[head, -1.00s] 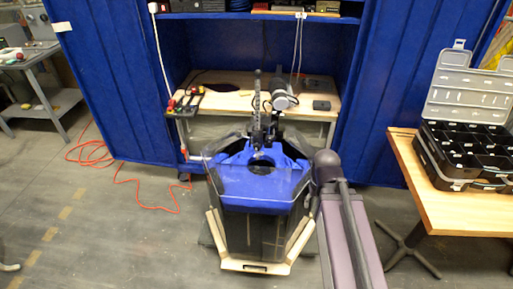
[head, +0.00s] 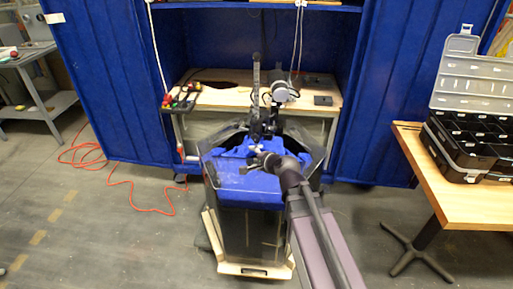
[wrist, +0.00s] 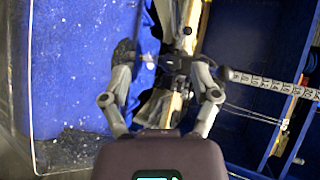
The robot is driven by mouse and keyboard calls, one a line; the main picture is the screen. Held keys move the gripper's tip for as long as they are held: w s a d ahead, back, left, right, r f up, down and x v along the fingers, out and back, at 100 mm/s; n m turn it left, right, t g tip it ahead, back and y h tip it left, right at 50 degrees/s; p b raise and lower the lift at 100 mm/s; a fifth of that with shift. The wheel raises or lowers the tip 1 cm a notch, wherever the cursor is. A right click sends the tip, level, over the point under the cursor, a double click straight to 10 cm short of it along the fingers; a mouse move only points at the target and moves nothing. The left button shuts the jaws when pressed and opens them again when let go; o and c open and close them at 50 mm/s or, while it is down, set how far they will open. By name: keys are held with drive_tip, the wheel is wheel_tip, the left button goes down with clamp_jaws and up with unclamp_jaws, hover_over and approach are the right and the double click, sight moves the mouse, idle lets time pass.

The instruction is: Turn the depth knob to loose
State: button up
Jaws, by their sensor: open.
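The clear tank (head: 250,225) with its blue top (head: 245,185) stands in the middle of the head view. A dark upright mount with a marked pole (head: 256,80) rises at its back edge. In the wrist view the pole's number scale (wrist: 275,84) runs to the right. My gripper (head: 264,160) is above the blue top, close to the mount. In the wrist view my gripper (wrist: 162,60) is open, its fingers either side of a small dark part (wrist: 176,63) that may be the depth knob. I cannot tell its setting or whether the fingers touch it.
A wooden workbench (head: 225,97) with tools stands behind the tank, inside blue panels. A grey cylindrical device (head: 281,92) is beside the pole. A wooden table (head: 450,195) with a black organiser box (head: 462,150) is at the right. An orange cable (head: 125,182) lies on the left floor.

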drive_tip(key=w+f+m+t+h+b, duration=0.1)
drive_tip(key=m+b, duration=0.3)
drive_tip(key=m, duration=0.4)
drive_tip(key=w+a+f+m+t+h+b, duration=0.1)
drive_tip(key=m+t+h+b, duration=0.3)
drive_tip(key=m, duration=0.5)
drive_tip(key=w+a+f+m+t+h+b, duration=0.1)
drive_tip(key=w+f+m+t+h+b, duration=0.1)
drive_tip(key=m, duration=0.6)
drive_tip(key=shift+w+f+m+t+h+b, duration=0.4)
drive_tip(key=shift+w+h+b, duration=0.15)
drive_tip(key=shift+b, duration=0.45)
drive_tip(key=shift+d+f+m+h, duration=0.2)
drive_tip(key=shift+m+h, duration=0.1)
drive_tip(key=shift+m, duration=0.25)
drive_tip(key=shift+d+f+m+h, duration=0.15)
drive_tip(key=shift+m+h, duration=0.1)
drive_tip(key=shift+m, duration=0.3)
drive_tip(key=shift+a, duration=0.1)
